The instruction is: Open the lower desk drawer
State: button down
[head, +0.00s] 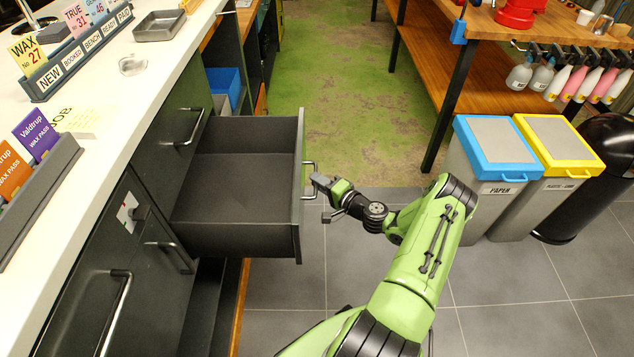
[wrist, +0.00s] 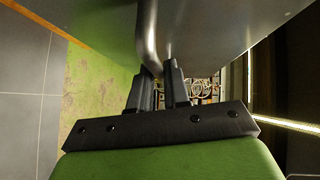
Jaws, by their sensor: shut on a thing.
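The lower desk drawer (head: 235,240) is dark grey, empty inside and pulled well out from the desk in the head view. Its front panel faces right and carries a metal bar handle (head: 309,165). My gripper (head: 318,184) is at this handle, reaching in from the right. In the wrist view my gripper (wrist: 158,88) has its two dark fingers on either side of the handle (wrist: 147,35), shut on it. The fingers hide part of the bar. A closed drawer front with its own handle (head: 190,128) sits above the open drawer.
The white desktop (head: 150,75) holds a tray (head: 159,25) and card racks. Closed cabinet fronts with handles are at lower left. Paper (head: 495,140) and yellow-lidded (head: 560,142) bins and a black bin stand right of my arm. Tiled floor lies clear below the drawer.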

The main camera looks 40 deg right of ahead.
jog(key=c, duration=1.2)
grip_release()
jog(key=shift+o, duration=0.2)
jog(key=s+d+r+p, duration=0.2)
jog(key=s, duration=1.3)
jog(key=shift+s+d+p, duration=0.15)
jog(key=shift+s+p, duration=0.1)
jog(key=shift+p, duration=0.15)
jog(key=shift+r, duration=0.1)
